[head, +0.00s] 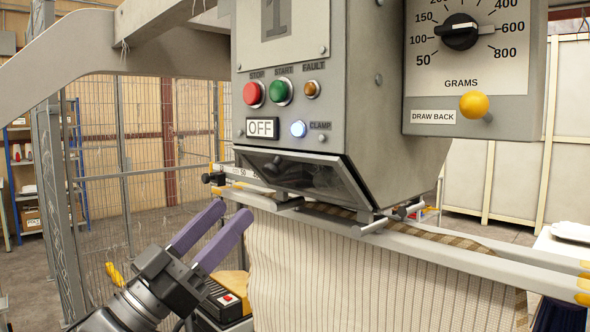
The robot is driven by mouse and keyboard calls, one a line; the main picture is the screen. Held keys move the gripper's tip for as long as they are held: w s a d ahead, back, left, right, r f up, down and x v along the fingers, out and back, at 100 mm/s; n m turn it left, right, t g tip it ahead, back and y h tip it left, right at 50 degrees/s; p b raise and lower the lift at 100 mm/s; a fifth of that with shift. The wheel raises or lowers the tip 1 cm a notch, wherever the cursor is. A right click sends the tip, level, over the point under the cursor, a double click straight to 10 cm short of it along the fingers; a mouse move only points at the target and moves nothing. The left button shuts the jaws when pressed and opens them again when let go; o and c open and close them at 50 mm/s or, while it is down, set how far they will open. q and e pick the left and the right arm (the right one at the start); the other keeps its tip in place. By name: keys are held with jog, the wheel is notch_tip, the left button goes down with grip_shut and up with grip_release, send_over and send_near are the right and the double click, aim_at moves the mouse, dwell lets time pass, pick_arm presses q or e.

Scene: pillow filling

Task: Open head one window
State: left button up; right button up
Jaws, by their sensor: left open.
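Head one is the grey machine housing marked "1" (282,20) in the upper middle of the head view. Its window (305,174) is a dark, see-through slanted panel in a metal frame at the housing's lower front. The panel looks seated in its frame. My left gripper (229,215) has two purple fingers, spread apart with nothing between them. It is below and to the left of the window, apart from it in the picture, with the fingers pointing up and right. My right gripper is out of view.
A striped pillow cover (370,275) hangs under the head, beside pale rails (480,262). The panel has red, green and amber buttons, an OFF display (262,128) and a lit clamp lamp (298,129). A black box with a red switch (222,300) is near my left gripper.

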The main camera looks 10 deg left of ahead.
aim_at(266, 170)
pick_arm(q)
jog(key=p+x, duration=0.3)
jog(key=x, duration=0.2)
jog(key=shift+s+a+r, duration=0.1)
jog(key=shift+a, duration=0.05)
jog(key=x, duration=0.3)
jog(key=shift+w+d+p, duration=0.2)
jog(key=shift+p, duration=0.1)
jog(key=shift+x, duration=1.05)
jog(key=shift+a+r, duration=0.1)
jog(key=shift+r, duration=0.2)
